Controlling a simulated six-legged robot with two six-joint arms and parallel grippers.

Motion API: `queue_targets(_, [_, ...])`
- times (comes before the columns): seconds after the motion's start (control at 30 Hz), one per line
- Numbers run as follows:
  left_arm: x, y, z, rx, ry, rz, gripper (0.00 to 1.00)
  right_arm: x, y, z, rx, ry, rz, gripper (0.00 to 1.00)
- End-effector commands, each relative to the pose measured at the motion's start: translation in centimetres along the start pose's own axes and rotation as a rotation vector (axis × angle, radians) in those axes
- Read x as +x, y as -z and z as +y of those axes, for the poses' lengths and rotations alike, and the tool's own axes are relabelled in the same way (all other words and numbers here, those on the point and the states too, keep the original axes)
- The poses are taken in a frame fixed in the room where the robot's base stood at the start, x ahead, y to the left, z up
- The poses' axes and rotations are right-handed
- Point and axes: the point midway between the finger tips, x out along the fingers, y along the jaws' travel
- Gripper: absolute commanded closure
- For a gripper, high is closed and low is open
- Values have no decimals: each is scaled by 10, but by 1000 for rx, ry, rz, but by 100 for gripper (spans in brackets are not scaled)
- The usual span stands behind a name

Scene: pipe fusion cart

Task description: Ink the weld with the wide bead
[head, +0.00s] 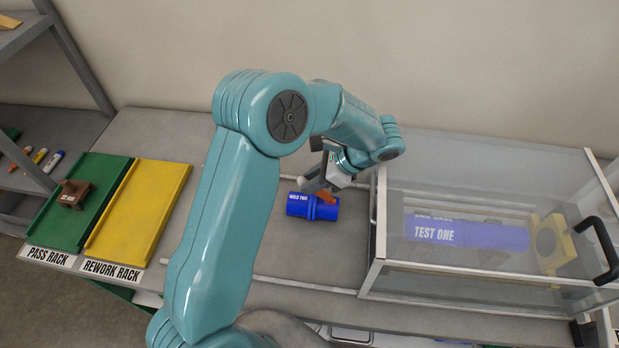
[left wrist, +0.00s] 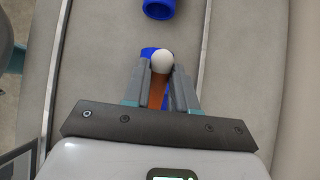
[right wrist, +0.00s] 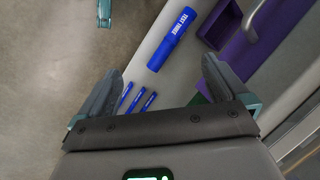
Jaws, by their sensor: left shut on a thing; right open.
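My left gripper (left wrist: 161,90) is shut on an orange-brown stick with a round white tip (left wrist: 162,62). In the head view the orange part (head: 326,196) shows just above a blue pipe piece (head: 298,206) with a raised ring around its middle, labelled what looks like WELD TWO. The piece lies on the grey bench. In the left wrist view, blue shows behind the white tip; I cannot tell whether the tip touches it. Another blue pipe end (left wrist: 158,9) shows at the top. My right gripper (right wrist: 160,95) is open and empty.
A clear-sided case (head: 480,165) holds a blue TEST ONE pipe (head: 480,236). A green pass rack (head: 95,190) holding a brown block (head: 74,194) and a yellow rework rack (head: 140,205) lie left. The right wrist view shows a TEST THREE pipe (right wrist: 172,42) and purple bins (right wrist: 240,45).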

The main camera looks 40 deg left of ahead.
Motion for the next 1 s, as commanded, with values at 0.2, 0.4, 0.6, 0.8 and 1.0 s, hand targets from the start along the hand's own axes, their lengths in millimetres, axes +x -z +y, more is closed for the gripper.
queue_targets(0.2, [1,-1,0,0,-1,0,100,0,0,0,0,0,0,0])
queue_targets(0.4, [5,-6,0,0,0,0,100,1,0,0,0,0,0,0])
queue_targets(0.6, [6,-8,0,0,0,0,100,1,0,0,0,0,0,0])
queue_targets(0.8, [10,-12,0,0,0,-1,100,2,0,1,0,0,0,0])
queue_targets(1.0, [13,-15,0,0,-1,-1,100,2,0,1,0,0,0,0])
